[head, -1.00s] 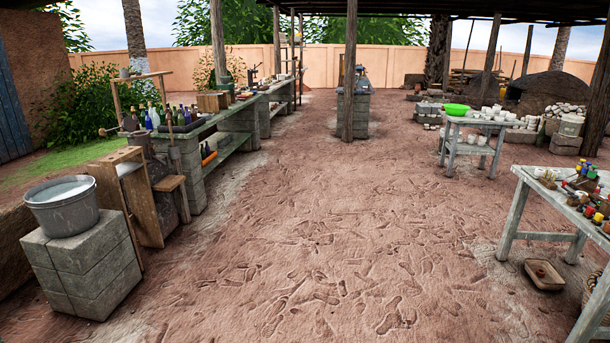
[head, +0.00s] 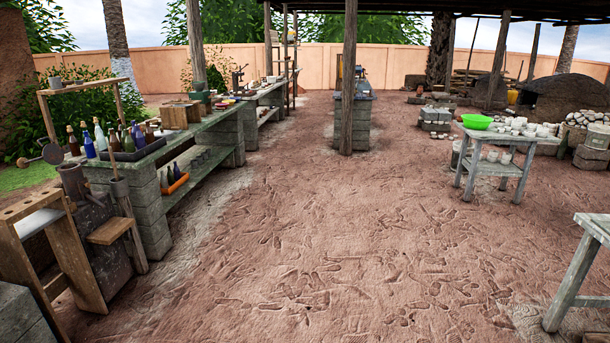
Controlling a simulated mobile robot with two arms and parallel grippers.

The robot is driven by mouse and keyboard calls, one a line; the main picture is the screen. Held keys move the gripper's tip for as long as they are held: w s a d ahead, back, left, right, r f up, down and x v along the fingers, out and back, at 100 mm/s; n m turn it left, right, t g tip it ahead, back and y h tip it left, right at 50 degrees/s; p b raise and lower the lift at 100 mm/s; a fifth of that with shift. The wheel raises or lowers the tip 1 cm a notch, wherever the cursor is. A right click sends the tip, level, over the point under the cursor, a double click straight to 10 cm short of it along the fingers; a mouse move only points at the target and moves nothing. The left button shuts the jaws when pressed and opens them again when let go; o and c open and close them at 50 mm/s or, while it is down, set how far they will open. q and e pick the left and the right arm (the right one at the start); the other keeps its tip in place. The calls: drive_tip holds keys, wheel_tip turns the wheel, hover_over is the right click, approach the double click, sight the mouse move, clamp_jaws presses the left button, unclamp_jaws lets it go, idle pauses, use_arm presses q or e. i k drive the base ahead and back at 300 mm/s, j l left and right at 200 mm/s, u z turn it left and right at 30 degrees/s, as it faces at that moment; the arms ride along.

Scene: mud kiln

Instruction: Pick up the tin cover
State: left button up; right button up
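I cannot make out a tin cover anywhere in the head view; the small items on the benches are too far off to tell apart. Neither of my grippers shows in the head view.
A long stone bench (head: 205,139) with bottles and boxes runs along the left. A wooden rack (head: 70,255) stands near left. A table (head: 492,167) with a green bowl (head: 477,122) and pale cups is at right. A wooden post (head: 348,85) stands mid-back. The dirt floor (head: 330,240) between is clear.

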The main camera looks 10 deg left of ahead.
sight(169, 135)
drive_tip(key=i+u, duration=0.25)
drive_tip(key=i, duration=0.3)
drive_tip(key=i+u, duration=0.2)
drive_tip(key=i, duration=0.35)
drive_tip(key=i+l+u, duration=0.25)
drive_tip(key=i, duration=0.3)
drive_tip(key=i+l+u, duration=0.25)
drive_tip(key=i, duration=0.3)
